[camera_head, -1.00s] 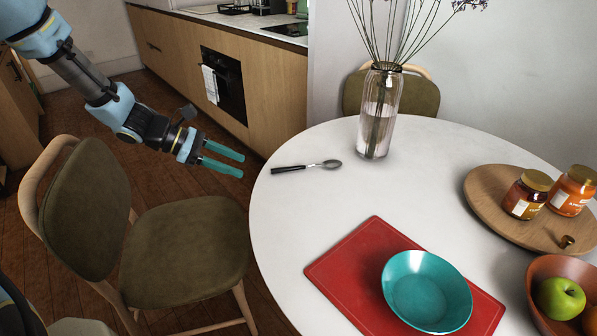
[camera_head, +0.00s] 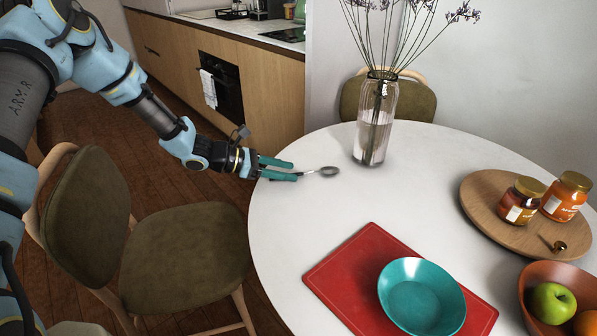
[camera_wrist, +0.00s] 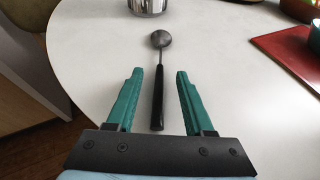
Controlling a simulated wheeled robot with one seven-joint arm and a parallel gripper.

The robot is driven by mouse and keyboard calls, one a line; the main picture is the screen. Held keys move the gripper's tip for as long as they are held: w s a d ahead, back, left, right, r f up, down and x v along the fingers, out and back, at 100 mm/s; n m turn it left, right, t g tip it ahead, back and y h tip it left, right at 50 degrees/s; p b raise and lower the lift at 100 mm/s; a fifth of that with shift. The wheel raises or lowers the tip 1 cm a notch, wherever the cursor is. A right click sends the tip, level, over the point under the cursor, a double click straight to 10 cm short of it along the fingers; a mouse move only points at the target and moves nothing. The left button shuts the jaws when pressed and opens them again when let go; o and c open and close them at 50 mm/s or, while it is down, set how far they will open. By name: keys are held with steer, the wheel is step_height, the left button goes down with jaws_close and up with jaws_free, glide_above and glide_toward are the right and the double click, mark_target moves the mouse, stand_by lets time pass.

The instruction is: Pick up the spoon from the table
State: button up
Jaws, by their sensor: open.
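The spoon (camera_head: 328,171) lies on the white round table (camera_head: 300,215) near its left edge, with its metal bowl pointing right. Its dark handle is mostly hidden by my gripper (camera_head: 293,170) in the head view. In the wrist view the whole spoon (camera_wrist: 158,85) shows, bowl away from me and black handle toward me. My gripper (camera_wrist: 154,85) is open, its teal fingers on either side of the handle, with gaps to both. I cannot tell the exact height of the fingers above the table.
A glass vase (camera_head: 375,120) with dried flowers stands just beyond the spoon. A red mat (camera_head: 335,270) with a teal bowl (camera_head: 420,295) lies nearer. A wooden tray (camera_head: 485,205) with jars is at right. A chair (camera_head: 185,245) stands at left.

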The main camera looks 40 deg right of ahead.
steer(key=shift+x, duration=0.75)
steer(key=shift+c, duration=0.3)
jaws_close()
